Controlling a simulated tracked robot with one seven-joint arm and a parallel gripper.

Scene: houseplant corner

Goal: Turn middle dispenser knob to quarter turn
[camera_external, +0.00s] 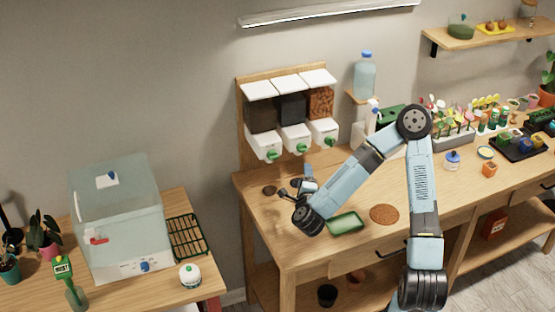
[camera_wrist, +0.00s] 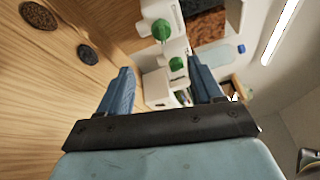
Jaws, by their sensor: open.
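The dispenser (camera_external: 290,110) hangs on a wooden backboard, with three white-lidded bins and a green knob under each. The middle knob (camera_external: 303,147) sits on the white spout below the dark-filled bin. In the wrist view, the nearer green knob (camera_wrist: 161,29) appears to be the middle one, with the right knob (camera_wrist: 176,63) beyond it. My gripper (camera_external: 305,182) is low over the bench, below and in front of the dispenser. In the wrist view its blue fingers (camera_wrist: 160,85) are apart with nothing held between them. Both knobs are clear of the fingers. The knob's exact angle is too small to tell.
Dark round discs (camera_wrist: 88,54) lie on the bench beside my gripper. A water bottle (camera_external: 365,76) stands on a small shelf right of the dispenser. A glass tank (camera_external: 118,215) stands left.

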